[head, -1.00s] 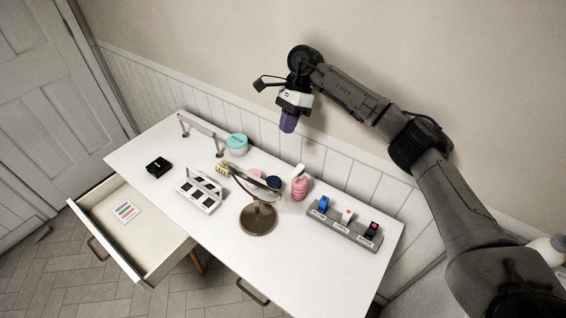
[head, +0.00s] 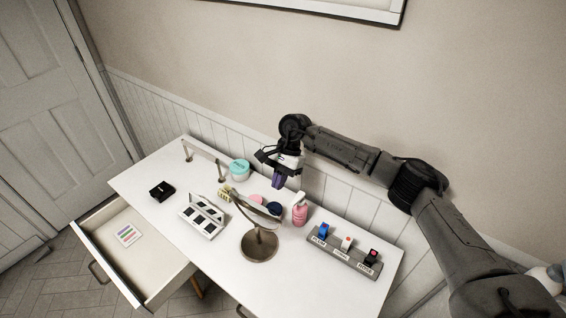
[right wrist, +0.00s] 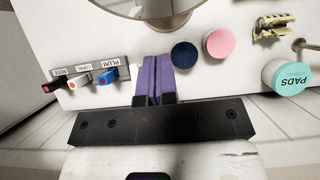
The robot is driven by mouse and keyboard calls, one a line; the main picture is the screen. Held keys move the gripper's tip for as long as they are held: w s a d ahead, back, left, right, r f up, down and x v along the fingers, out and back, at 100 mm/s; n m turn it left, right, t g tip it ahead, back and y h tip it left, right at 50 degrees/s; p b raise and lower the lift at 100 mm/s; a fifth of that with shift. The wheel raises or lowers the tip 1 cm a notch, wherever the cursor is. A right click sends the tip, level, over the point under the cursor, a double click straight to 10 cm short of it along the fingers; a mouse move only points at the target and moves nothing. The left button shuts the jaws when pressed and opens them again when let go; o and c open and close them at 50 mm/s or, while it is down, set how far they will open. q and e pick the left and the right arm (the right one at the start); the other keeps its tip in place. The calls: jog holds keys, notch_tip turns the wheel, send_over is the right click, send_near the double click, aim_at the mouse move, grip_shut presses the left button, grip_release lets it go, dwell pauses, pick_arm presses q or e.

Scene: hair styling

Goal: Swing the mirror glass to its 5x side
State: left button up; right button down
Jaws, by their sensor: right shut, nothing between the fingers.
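The round mirror stands on a bronze base (head: 259,245) near the front middle of the white table. Its glass (head: 257,209) is tilted and seen nearly edge-on in the head view, so I cannot tell which side faces up. In the right wrist view part of the mirror (right wrist: 147,8) shows at the top edge. My right gripper (head: 278,182) is shut and empty, its purple fingers pointing down above the back of the table, behind and above the mirror, apart from it. The fingers also show in the right wrist view (right wrist: 153,78). My left gripper is not in view.
A pink bottle (head: 299,214) and dark blue (head: 274,208) and pink (head: 256,200) round lids stand behind the mirror. A labelled rack (head: 343,250) lies right. A white palette (head: 202,217), black box (head: 162,191) and teal jar (head: 240,170) stand left. The drawer (head: 137,250) is open.

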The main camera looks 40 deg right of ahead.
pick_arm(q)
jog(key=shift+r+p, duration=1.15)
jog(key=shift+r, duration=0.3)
pick_arm(e)
jog(key=shift+s+a+f, duration=0.15)
jog(key=shift+a+f, duration=0.8)
jog(key=shift+a, duration=0.05)
jog(key=shift+s+a+f, duration=0.15)
jog(key=shift+a+f, duration=0.8)
jog(key=shift+a, duration=0.05)
